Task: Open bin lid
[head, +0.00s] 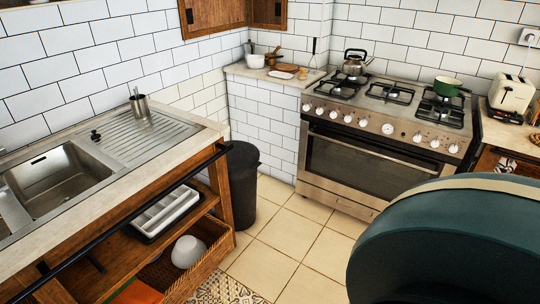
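The bin (246,200) is a dark grey, round, upright container on the tiled floor. It stands between the end of the wooden sink unit and the white-tiled wall. Its dark lid (242,156) sits at the top and looks shut, though the dark tone makes this hard to be sure of. The left part of the bin is hidden behind the sink unit's leg. Neither of my grippers shows in the head view.
The sink unit (182,148) with a black rail fills the left. A stove (372,150) stands at the back. A large rounded teal object (450,245), perhaps a chair back, blocks the lower right. Tiled floor (290,240) between them is clear.

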